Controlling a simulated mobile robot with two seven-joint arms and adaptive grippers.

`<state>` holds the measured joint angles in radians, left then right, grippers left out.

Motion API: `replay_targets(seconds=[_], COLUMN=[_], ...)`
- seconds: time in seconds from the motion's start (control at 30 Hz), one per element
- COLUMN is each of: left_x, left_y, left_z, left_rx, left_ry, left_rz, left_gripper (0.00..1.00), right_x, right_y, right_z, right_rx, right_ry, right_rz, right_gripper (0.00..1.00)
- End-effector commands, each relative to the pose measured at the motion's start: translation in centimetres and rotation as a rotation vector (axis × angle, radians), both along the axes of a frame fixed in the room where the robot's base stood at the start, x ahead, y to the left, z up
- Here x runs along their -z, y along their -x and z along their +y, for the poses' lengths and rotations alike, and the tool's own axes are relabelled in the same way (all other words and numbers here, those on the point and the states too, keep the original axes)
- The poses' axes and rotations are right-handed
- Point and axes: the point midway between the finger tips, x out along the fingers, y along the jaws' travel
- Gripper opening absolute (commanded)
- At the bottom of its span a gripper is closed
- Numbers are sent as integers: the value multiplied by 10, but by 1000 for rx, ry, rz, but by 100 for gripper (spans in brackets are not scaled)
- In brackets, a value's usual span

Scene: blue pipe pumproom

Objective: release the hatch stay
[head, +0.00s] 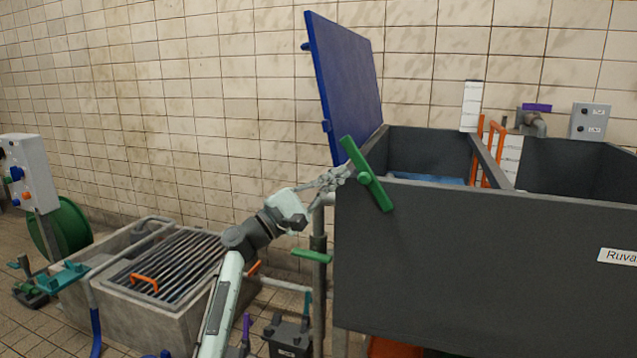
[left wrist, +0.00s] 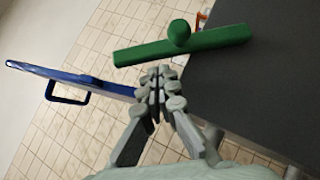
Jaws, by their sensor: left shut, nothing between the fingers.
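The blue hatch (head: 345,85) stands open, tilted up at the left end of the grey tank (head: 480,260). It also shows in the left wrist view (left wrist: 72,82), with a blue loop handle on it. A green bar with a round knob (head: 367,175), perhaps the hatch stay, sits slanted at the tank's upper left corner. It shows in the left wrist view (left wrist: 185,44) just beyond my fingertips. My left gripper (head: 343,174) is shut and empty beside the green bar. I cannot tell whether it touches the bar. My right gripper is not in view.
A second green handle (head: 311,255) is on a post below my left wrist. A concrete basin with a metal grate (head: 165,262) lies to the left. Orange rails (head: 491,150) and a grey switch box (head: 590,121) are at the back right. The tiled wall is close behind.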

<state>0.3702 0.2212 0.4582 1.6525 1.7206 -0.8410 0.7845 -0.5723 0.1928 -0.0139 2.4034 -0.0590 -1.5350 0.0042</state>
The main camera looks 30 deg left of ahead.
Motion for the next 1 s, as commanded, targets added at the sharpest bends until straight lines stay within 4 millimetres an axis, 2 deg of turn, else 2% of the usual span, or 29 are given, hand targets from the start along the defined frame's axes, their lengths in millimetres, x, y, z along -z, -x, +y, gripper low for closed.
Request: replay_targets(seconds=[0.2,0.73,1.0], left_x=[-6,-12,-14], left_y=[-2,-6,-12], left_z=[-9,-9,-11], left_rx=[0,0,0], left_ry=[1,-35,-76], left_rz=[0,7,18], left_gripper=[0,0,0], right_x=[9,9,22], right_y=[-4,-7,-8], right_z=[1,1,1], right_rx=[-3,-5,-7], right_ry=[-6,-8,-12], right_rz=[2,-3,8], right_gripper=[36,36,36])
